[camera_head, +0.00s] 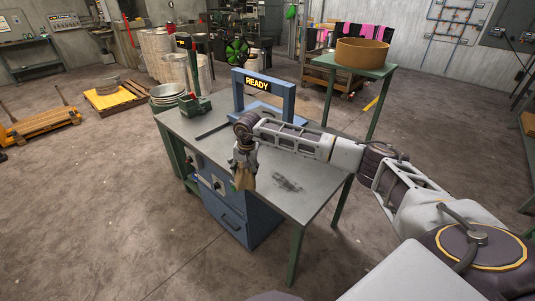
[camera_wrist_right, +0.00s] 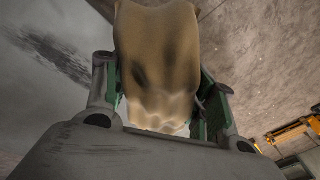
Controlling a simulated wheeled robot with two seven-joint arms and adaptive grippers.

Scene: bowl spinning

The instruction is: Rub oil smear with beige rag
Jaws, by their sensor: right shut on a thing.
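The beige rag (camera_head: 244,178) hangs from my right gripper (camera_head: 244,162) over the near left part of the grey workbench top (camera_head: 310,198). In the right wrist view the rag (camera_wrist_right: 158,65) fills the space between the fingers of my right gripper (camera_wrist_right: 158,95), which is shut on it. The rag has dark marks on it. The oil smear (camera_head: 287,184) is a dark patch on the bench top, to the right of the rag and apart from it in the picture. The smear (camera_wrist_right: 55,58) also shows at the upper left in the wrist view. My left gripper is not in view.
A blue frame with a READY sign (camera_head: 258,84) stands at the bench's back. A green and red tool (camera_head: 195,103) stands at its back left corner. A round brown bowl (camera_head: 362,52) sits on a green stand behind. The bench top around the smear is clear.

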